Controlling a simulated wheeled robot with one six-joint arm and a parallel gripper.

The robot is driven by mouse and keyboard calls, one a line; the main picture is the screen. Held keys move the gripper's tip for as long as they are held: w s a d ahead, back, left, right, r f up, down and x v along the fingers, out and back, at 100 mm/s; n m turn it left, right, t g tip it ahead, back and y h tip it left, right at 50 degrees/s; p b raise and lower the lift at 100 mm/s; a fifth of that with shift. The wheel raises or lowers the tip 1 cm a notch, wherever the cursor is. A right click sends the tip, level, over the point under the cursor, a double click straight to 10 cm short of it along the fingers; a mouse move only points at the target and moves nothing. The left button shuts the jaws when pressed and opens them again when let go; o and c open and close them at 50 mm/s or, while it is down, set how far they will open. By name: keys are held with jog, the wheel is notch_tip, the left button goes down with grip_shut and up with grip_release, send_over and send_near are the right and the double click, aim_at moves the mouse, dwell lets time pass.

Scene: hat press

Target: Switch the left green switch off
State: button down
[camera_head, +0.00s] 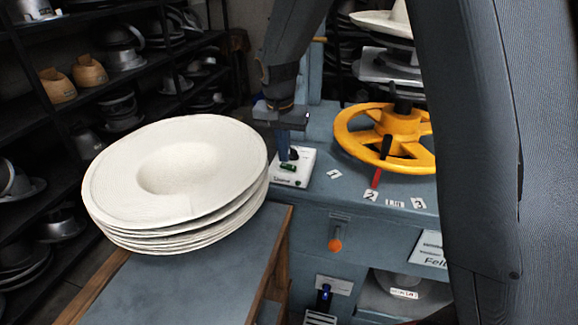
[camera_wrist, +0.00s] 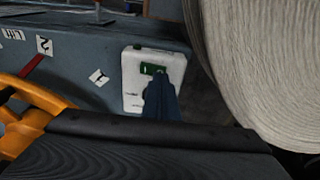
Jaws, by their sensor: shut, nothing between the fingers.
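A white switch box (camera_head: 301,171) sits on the blue-grey machine top, just right of the hat stack. Its green switch (camera_head: 288,167) is small and partly hidden by my gripper's fingers. My gripper (camera_head: 287,157) points down at the box, shut and empty, with its tips at or just above the green switch. In the wrist view the white box (camera_wrist: 131,90) shows the green switch (camera_wrist: 148,69) near its upper middle. My shut fingers (camera_wrist: 158,80) cover the right part of the switch. I cannot tell whether they touch it, or which way the switch is set.
A stack of white felt hats (camera_head: 180,170) stands close on the left, on a table (camera_head: 190,285). A yellow handwheel (camera_head: 365,126) and a red-tipped lever (camera_head: 377,178) stand right of the box. An orange knob (camera_head: 335,245) hangs on the machine's front.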

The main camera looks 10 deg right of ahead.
aim_at(284, 165)
jog(key=shift+f, duration=0.65)
dwell(1.0)
notch_tip(284, 165, up, 7)
jog(key=p, duration=0.4)
jog(key=shift+p, duration=0.4)
dwell(0.5)
jog(key=s+d+n, duration=0.1)
jog(key=s+d, duration=0.3)
jog(key=s, duration=0.4)
jog(key=s+d+n, duration=0.2)
jog(key=s+d, duration=0.2)
jog(key=s, duration=0.4)
jog(key=s+d+f+n, duration=0.1)
jog(key=s+d, duration=0.3)
jog(key=s, duration=0.4)
jog(key=shift+s+d+y, duration=0.25)
jog(key=shift+s+y, duration=0.1)
jog(key=shift+y, duration=0.05)
jog(key=shift+f, duration=0.1)
